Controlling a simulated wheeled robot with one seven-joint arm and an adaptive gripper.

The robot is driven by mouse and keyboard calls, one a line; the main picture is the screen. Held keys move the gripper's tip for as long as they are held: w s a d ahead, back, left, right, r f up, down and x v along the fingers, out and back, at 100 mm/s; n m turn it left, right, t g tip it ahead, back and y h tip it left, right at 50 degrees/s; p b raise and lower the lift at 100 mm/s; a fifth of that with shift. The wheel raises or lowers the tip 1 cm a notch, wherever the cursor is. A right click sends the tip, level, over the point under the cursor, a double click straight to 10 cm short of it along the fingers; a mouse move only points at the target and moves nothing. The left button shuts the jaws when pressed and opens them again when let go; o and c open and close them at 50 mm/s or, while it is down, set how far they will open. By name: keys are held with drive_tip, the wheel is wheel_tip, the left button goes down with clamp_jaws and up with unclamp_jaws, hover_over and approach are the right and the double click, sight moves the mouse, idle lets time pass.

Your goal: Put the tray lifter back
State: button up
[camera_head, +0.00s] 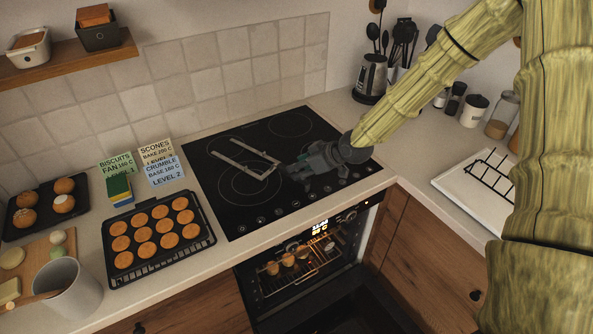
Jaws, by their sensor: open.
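The tray lifter appears to be the pale metal piece with two long prongs (247,146) over the black hob. Its prongs point to the upper left, and its near end is close to my gripper's fingertips. My gripper (288,171) is dark and open, low over the right middle of the hob. I cannot tell whether the fingers touch the lifter or whether the lifter lies flat on the glass.
The oven (300,262) below is open, with baked pieces on a rack inside. A black tray of round biscuits (209,240) stands left of the hob (225,215). A white board with a black wire rack (492,172) lies right.

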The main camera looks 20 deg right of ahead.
drive_tip(key=b+v, duration=0.1)
drive_tip(key=v, duration=0.5)
drive_tip(key=shift+s, duration=0.2)
drive_tip(key=shift+d+r, duration=0.1)
